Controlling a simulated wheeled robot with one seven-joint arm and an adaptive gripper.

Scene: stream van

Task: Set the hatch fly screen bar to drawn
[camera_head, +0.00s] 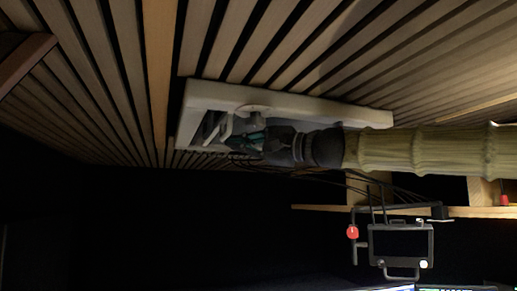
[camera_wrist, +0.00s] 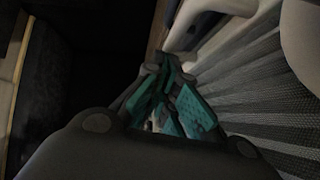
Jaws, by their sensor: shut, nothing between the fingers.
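The white hatch frame (camera_head: 300,104) is set in the slatted ceiling in the head view. Its opening at the left end is dark, with pale strips (camera_head: 222,130) inside; I cannot tell which of them is the fly screen bar. My gripper (camera_head: 240,141) is at the frame's near edge, beside this opening, and hides part of it. In the wrist view my gripper (camera_wrist: 170,65) shows teal finger pads close together, shut and empty. A white part of the hatch (camera_wrist: 187,28) lies just beyond the fingertips. I cannot tell whether they touch it.
The slatted ceiling (camera_head: 90,70) surrounds the hatch. A black-framed screen on a bracket (camera_head: 400,243) hangs at the lower right, with a red knob (camera_head: 352,232) beside it. Cables and a wooden shelf (camera_head: 470,211) lie below my arm. The lower left is dark.

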